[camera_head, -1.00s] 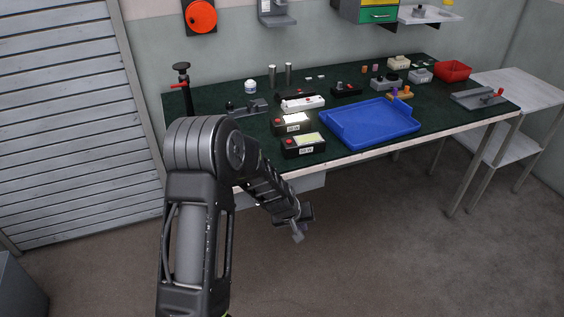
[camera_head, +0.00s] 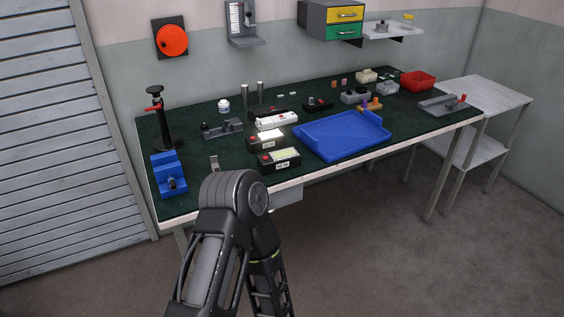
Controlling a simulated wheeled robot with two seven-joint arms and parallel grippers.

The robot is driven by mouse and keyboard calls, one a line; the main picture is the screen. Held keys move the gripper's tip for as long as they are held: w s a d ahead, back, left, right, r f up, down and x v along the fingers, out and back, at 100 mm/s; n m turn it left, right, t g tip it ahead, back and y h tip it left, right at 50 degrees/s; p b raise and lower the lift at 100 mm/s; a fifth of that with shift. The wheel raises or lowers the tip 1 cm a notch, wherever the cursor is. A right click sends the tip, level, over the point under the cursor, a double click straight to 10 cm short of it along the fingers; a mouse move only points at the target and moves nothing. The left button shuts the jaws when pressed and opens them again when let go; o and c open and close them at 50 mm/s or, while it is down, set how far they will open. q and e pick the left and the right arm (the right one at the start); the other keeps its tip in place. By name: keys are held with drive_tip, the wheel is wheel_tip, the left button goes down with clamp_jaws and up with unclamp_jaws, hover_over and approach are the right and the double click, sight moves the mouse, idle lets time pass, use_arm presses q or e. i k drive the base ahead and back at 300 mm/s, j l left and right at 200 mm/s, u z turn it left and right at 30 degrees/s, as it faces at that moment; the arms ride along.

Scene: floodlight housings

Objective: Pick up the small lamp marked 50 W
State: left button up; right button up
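Two small dark box-shaped lamps with lit pale faces, red buttons and white labels stand near the front edge of the green bench top. The nearer lamp (camera_head: 279,161) is in front of the farther lamp (camera_head: 266,141). The label print is too small for me to read, so I cannot tell which is marked 50 W. One of my arms rises from the bottom, its elbow in front of the bench's front edge and its forearm running down out of the picture. Neither gripper shows.
A blue tray (camera_head: 341,136) lies right of the lamps. A white bar-shaped item (camera_head: 277,120) is behind them. A blue vice (camera_head: 169,174) and a black stand (camera_head: 160,125) are at the left. A red bin (camera_head: 418,81) is at the far right. The bench front left of the lamps is mostly clear.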

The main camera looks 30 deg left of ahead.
sight(288, 157)
drive_tip(key=j+z, duration=0.2)
drive_tip(key=z, duration=0.15)
drive_tip(key=j+z, duration=0.2)
drive_tip(key=z, duration=0.15)
drive_tip(key=j+z, duration=0.3)
drive_tip(key=k+j+z, duration=0.1)
drive_tip(key=j, duration=0.3)
drive_tip(key=k+j, duration=0.2)
drive_tip(key=j, duration=0.15)
drive_tip(key=k+j+z, duration=0.15)
drive_tip(key=j, duration=0.25)
drive_tip(key=k+j+z, duration=0.1)
drive_tip(key=j, duration=0.3)
drive_tip(key=k, duration=0.1)
